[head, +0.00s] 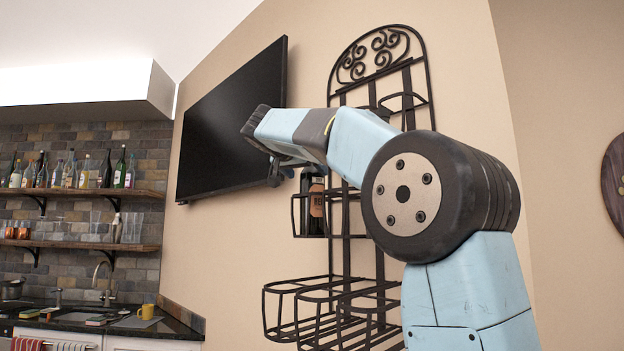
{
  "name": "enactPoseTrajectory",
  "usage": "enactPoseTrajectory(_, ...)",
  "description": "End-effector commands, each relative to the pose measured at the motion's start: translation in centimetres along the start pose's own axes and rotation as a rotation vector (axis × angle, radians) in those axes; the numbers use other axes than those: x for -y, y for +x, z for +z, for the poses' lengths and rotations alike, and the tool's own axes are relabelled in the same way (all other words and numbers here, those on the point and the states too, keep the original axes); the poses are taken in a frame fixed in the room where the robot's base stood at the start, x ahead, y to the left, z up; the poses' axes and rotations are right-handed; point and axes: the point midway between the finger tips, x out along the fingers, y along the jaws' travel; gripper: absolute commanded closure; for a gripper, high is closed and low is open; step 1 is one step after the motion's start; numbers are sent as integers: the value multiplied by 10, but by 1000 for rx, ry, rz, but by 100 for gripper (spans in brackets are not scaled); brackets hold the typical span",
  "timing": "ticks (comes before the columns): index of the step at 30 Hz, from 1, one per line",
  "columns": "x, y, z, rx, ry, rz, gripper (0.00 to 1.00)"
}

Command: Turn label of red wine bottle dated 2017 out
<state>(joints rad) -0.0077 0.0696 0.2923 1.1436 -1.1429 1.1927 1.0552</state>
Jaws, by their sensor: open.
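A dark wine bottle (313,186) stands upright in a basket of the black wrought-iron wall rack (346,280). Its orange-brown label shows at its right side with partly readable lettering; a date cannot be made out. My arm reaches across from the right and hides the bottle's top and part of the rack. My gripper (278,175) hangs below the wrist, to the left of the bottle's upper part. It is open and seen small and from the side. I cannot tell whether it touches the bottle.
A black television (232,125) hangs on the wall left of the rack. The rack's lower baskets look empty. Wooden shelves (80,192) with several bottles and glasses are at the far left, above a dark counter (145,324) with a yellow mug (147,311).

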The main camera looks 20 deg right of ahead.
Motion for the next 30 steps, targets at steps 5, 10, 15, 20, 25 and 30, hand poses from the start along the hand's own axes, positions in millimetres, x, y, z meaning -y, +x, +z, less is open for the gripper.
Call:
enactPoseTrajectory(5,0,18,0,0,0,1,0)
enactPoseTrajectory(10,0,34,0,0,0,2,0)
enactPoseTrajectory(15,0,45,0,0,0,0,0)
enactPoseTrajectory(20,0,51,0,0,0,0,0)
enactPoseTrajectory(25,0,52,0,0,0,0,0)
enactPoseTrajectory(30,0,52,0,0,0,0,0)
